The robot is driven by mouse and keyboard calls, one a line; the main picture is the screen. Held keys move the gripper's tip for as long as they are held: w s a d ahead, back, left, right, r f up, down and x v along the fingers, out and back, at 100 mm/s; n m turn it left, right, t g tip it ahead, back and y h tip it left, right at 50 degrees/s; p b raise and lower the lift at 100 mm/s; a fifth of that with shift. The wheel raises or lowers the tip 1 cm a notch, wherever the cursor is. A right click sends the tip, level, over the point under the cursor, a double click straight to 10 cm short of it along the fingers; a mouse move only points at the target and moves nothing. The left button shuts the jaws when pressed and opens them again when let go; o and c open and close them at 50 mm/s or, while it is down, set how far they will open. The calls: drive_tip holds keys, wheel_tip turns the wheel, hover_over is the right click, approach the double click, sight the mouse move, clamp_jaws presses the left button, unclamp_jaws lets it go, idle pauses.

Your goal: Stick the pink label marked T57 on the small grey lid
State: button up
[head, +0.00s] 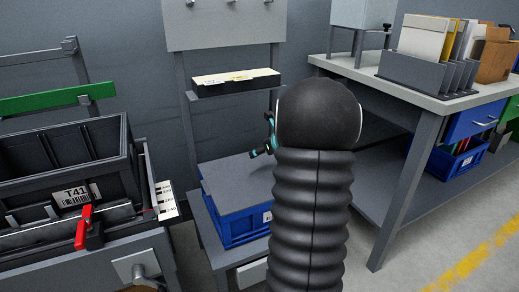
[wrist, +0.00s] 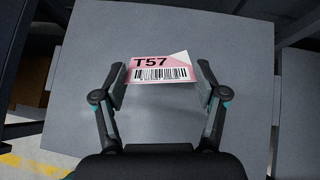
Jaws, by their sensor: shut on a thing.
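The pink label marked T57 (wrist: 158,76) is between the two fingertips of my gripper (wrist: 162,68) in the wrist view. The fingers are shut on its left and right edges. Its T57 print and barcode face the camera, and its upper right corner looks pale, as if folded. Behind it spreads the flat grey lid (wrist: 215,30), which lies on a blue crate (head: 232,229) in the head view (head: 238,188). I cannot tell whether the label touches the lid. In the head view my arm hides the label and most of my gripper.
A dark bin marked T41 (head: 75,165) stands at left, with a red clamp handle (head: 83,226) in front. A shelf with a label-topped box (head: 236,83) is behind the crate. A grey workbench (head: 400,90) with file holders stands at right. Floor is open at lower right.

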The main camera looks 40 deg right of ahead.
drive_tip(key=shift+w+a+f+b, duration=0.1)
drive_tip(key=shift+f+b, duration=2.55)
drive_tip(key=shift+f, duration=0.75)
drive_tip(key=o, duration=0.7)
drive_tip(key=shift+o, duration=0.2)
drive_tip(key=shift+s+r, duration=0.3)
drive_tip(key=shift+r, duration=0.05)
drive_tip(key=shift+p+v, duration=1.7)
drive_tip(key=shift+v, duration=1.95)
drive_tip(key=shift+f, duration=0.15)
